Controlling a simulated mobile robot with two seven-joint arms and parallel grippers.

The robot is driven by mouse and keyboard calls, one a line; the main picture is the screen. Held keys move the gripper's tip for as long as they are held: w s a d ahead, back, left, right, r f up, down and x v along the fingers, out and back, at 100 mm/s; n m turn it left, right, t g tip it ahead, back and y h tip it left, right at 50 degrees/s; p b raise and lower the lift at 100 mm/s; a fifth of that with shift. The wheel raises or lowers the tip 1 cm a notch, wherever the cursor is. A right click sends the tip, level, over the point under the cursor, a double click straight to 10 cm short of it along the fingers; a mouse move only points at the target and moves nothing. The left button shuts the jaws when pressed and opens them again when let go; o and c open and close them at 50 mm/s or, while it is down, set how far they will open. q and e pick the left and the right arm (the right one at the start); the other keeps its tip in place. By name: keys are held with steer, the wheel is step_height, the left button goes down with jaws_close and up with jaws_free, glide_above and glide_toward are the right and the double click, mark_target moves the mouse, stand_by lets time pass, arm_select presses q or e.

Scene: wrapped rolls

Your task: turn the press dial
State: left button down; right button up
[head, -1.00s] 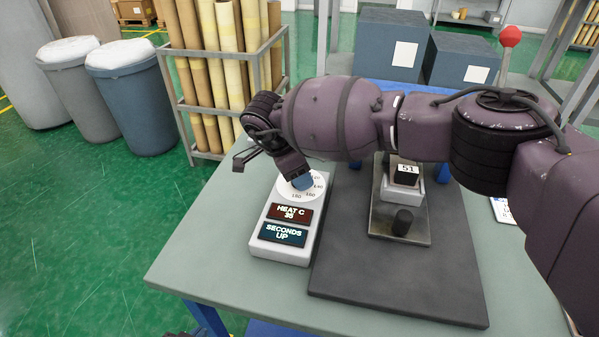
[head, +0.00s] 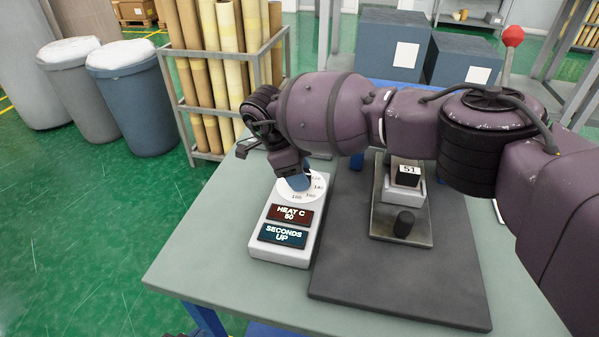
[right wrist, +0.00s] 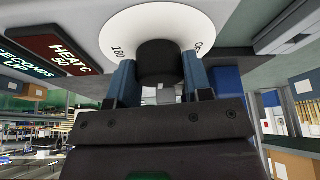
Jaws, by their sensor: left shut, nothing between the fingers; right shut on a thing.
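The press dial is a white numbered disc (head: 299,193) on top of a pale control box (head: 259,245). Its black knob (right wrist: 158,62) shows in the right wrist view between two blue fingers. My right gripper (head: 296,182) reaches down onto the dial and is shut on this knob; in the head view the fingers hide the knob. The box has a red display (head: 290,215) reading HEAT C 50 and a blue display (head: 283,236) reading SECONDS UP. My left gripper (head: 182,334) barely shows as a dark bit at the bottom edge, left of the table.
The box stands on a grey-green table (head: 215,255) beside a dark mat (head: 390,285). On the mat is a metal press base (head: 385,229) with a block marked 51 (head: 408,176). A red-knobbed lever (head: 513,37) rises behind my right arm. The table's front left is clear.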

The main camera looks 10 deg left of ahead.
steer(key=o, duration=0.9)
steer(key=shift+n, duration=0.3)
